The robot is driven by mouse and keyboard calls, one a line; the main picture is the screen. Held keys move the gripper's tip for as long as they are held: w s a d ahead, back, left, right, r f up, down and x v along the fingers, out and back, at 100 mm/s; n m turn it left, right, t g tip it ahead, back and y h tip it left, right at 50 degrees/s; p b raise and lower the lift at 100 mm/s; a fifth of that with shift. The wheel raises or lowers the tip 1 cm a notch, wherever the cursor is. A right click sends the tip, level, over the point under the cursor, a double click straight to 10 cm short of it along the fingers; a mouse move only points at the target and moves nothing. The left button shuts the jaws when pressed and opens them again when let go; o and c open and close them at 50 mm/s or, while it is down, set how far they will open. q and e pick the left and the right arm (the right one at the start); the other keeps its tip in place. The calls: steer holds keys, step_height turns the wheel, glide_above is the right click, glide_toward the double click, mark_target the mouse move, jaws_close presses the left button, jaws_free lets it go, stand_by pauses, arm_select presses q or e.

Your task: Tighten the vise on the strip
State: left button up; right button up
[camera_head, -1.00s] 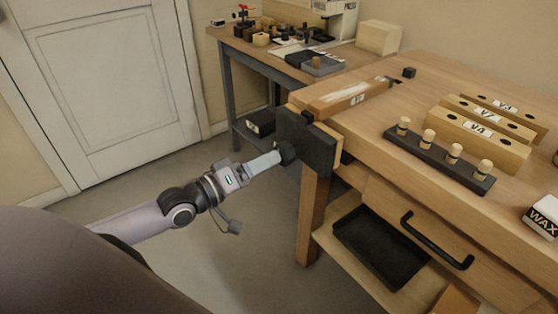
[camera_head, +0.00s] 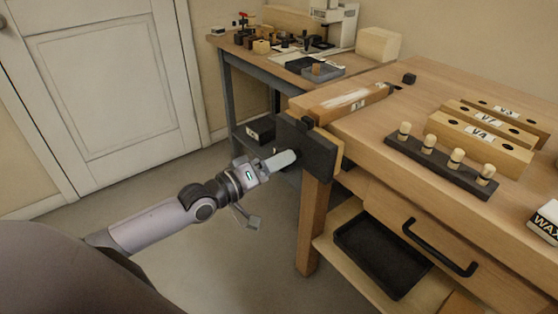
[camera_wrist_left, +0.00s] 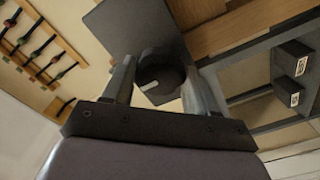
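The vise (camera_head: 318,155) has a dark jaw plate at the left end of the wooden workbench. A brown wooden strip (camera_head: 335,100) with a pale streak lies flat on top behind the jaw, between small black stops. I cannot tell how tightly it is held. My left gripper (camera_head: 286,159) is at the front of the vise, its fingers covering most of the knob. In the left wrist view, the round black knob (camera_wrist_left: 160,72) with a white mark sits between the two spread fingers. Whether they touch it is unclear. My right gripper is not in view.
The workbench (camera_head: 400,125) carries a dark rack with several pegs (camera_head: 440,160) and labelled wooden blocks (camera_head: 490,125). A drawer handle (camera_head: 438,250) and a black tray (camera_head: 380,255) are below. A side bench (camera_head: 265,62) stands behind. Floor left of the vise is clear.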

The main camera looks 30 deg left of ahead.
arm_select(q)
steer(key=m+p, duration=0.1)
steer(key=m, duration=0.3)
steer(key=shift+w+m+p, duration=0.1)
steer(key=shift+m+p, duration=0.4)
steer(key=shift+m, duration=1.5)
